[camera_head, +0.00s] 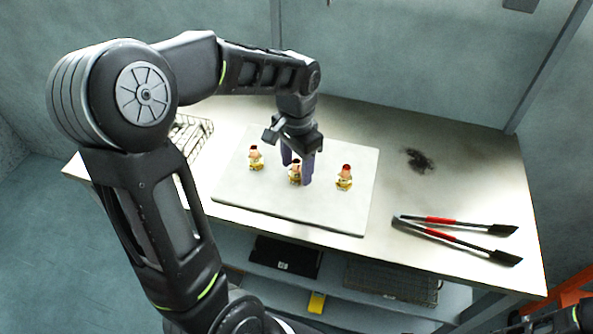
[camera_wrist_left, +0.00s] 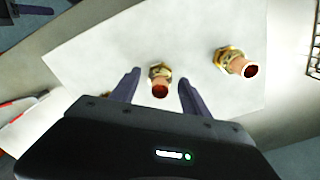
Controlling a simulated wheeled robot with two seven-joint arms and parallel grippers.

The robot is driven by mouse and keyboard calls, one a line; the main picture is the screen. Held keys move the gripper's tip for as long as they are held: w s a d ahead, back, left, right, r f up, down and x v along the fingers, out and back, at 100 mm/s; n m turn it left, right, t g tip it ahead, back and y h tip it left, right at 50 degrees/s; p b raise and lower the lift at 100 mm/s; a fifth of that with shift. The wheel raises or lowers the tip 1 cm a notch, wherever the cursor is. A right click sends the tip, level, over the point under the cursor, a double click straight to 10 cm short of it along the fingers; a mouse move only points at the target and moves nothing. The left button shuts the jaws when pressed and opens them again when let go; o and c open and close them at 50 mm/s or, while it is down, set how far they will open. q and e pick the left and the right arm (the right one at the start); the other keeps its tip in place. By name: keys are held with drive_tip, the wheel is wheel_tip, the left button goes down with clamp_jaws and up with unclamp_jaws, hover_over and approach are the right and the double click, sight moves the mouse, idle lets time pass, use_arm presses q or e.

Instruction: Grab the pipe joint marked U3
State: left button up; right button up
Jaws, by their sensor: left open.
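Three small brass and copper pipe joints stand in a row on a pale board (camera_head: 300,212): a left one (camera_head: 256,158), a middle one (camera_head: 295,173) and a right one (camera_head: 344,177). No U3 marking is readable on any of them. My left gripper (camera_head: 297,172) is open and points down at the middle joint, with its purple fingers on either side of it. In the left wrist view the middle joint (camera_wrist_left: 159,80) sits between the fingertips (camera_wrist_left: 157,78), with gaps on both sides. Another joint (camera_wrist_left: 236,62) is to its right there. A finger partly hides the middle joint in the head view.
The board lies on a light table (camera_head: 460,185). A wire basket (camera_head: 192,135) is at the left. A shelf below holds a dark tray (camera_head: 286,257).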

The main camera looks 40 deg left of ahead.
idle(0.4)
use_arm(q)
clamp_jaws()
idle(0.4)
